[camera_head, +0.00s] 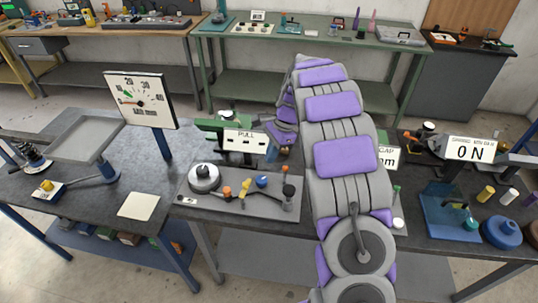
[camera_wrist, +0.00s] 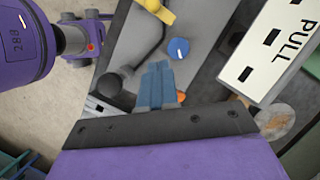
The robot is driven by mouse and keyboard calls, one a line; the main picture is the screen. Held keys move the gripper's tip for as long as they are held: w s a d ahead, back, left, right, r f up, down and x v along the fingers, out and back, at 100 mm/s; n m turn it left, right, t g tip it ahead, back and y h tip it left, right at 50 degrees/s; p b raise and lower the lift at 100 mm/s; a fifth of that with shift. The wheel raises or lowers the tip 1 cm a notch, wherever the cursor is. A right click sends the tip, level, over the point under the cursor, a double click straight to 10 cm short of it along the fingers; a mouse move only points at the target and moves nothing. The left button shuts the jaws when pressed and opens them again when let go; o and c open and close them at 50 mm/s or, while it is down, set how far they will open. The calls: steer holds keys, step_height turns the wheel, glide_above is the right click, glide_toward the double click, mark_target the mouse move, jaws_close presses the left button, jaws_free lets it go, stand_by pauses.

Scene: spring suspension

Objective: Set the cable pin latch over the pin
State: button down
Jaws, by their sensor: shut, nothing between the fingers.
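A small yellow piece (camera_head: 245,188), which looks like the latch, lies on a grey plate (camera_head: 215,205). A dark cable (camera_wrist: 150,45) runs near it; the yellow piece (camera_wrist: 160,10) is at the top edge of the wrist view. A blue round knob (camera_head: 262,181) and an orange one (camera_head: 227,191) stand on the plate. I cannot tell which part is the pin. My gripper (camera_wrist: 157,72) is shut and empty, its blue fingers together over the plate. In the wrist view the fingertips are just below and left of the blue knob (camera_wrist: 179,48), and an orange part shows beside them.
A white PULL sign (camera_head: 246,141) stands behind the plate and also shows in the wrist view (camera_wrist: 272,45). A grey round weight-like part (camera_head: 204,177) and a dark post (camera_head: 290,193) stand on the plate. A dial gauge (camera_head: 140,98) and tray are at left.

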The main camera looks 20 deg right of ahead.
mark_target(245, 186)
steer(key=a+f+b, duration=0.2)
steer(key=a+f, duration=0.4)
steer(key=shift+s+a+f, duration=0.25)
steer(key=shift+s+f, duration=0.1)
